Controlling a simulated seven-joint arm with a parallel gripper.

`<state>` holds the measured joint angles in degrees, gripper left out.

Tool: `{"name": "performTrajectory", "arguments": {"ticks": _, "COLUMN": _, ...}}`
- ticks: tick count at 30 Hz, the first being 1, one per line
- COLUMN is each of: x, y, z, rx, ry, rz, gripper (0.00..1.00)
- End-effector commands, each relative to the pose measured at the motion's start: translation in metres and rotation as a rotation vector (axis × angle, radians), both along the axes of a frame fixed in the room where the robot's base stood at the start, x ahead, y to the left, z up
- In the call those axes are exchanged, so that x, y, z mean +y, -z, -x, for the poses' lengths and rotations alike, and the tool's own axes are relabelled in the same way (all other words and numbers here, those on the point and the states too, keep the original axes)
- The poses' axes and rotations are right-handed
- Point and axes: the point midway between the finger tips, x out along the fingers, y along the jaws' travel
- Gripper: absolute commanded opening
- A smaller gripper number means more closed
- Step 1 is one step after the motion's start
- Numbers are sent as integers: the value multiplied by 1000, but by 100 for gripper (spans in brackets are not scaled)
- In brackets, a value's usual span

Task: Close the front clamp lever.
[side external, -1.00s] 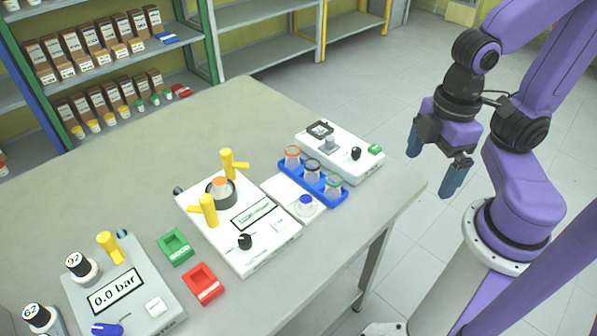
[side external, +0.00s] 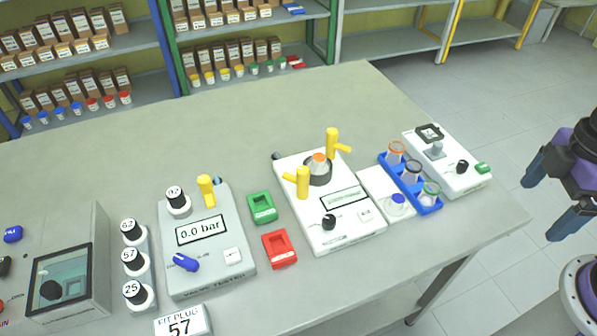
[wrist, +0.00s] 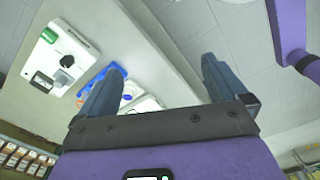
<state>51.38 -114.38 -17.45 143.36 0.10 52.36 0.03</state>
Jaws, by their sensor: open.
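A white reactor station (side external: 340,228) stands on the grey table, with a round black holder and an orange-topped vessel (side external: 319,160) at its middle. Two yellow clamp levers flank the holder. The nearer one, the front lever (side external: 303,183), stands upright with a short stub to the left. The rear lever (side external: 333,143) stands upright with a stub to the right. My gripper (side external: 542,208) is open and empty at the right edge, off the table and well apart from the levers. In the wrist view its fingers (wrist: 162,65) are spread; no lever can be made out there.
A blue rack (side external: 410,183) of capped vials and another white device (side external: 455,172) lie between the station and my gripper. Green (side external: 262,208) and red (side external: 279,249) trays and a grey valve tester (side external: 208,262) are left of the station. The table behind is clear.

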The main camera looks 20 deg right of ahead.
Motion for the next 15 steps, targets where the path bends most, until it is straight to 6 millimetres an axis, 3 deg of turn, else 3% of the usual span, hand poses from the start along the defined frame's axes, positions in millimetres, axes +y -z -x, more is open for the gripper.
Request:
{"name": "performTrajectory", "arguments": {"ticks": 1, "x": 0, "y": 0, "z": 0, "rx": 0, "ry": 0, "rz": 0, "gripper": 84}}
{"name": "performTrajectory", "arguments": {"ticks": 3, "x": 3, "y": -1, "z": -3, "rx": 0, "ry": 3, "rz": 0, "gripper": 61}}
{"name": "performTrajectory", "arguments": {"ticks": 4, "x": 6, "y": -3, "z": -6, "rx": 0, "ry": 6, "rz": 0, "gripper": 55}}
{"name": "performTrajectory", "arguments": {"ticks": 8, "x": 28, "y": -12, "z": -27, "rx": 1, "ry": 24, "rz": 2, "gripper": 55}}
{"name": "performTrajectory", "arguments": {"ticks": 15, "x": 95, "y": -38, "z": -90, "rx": 3, "ry": 82, "rz": 7, "gripper": 55}}
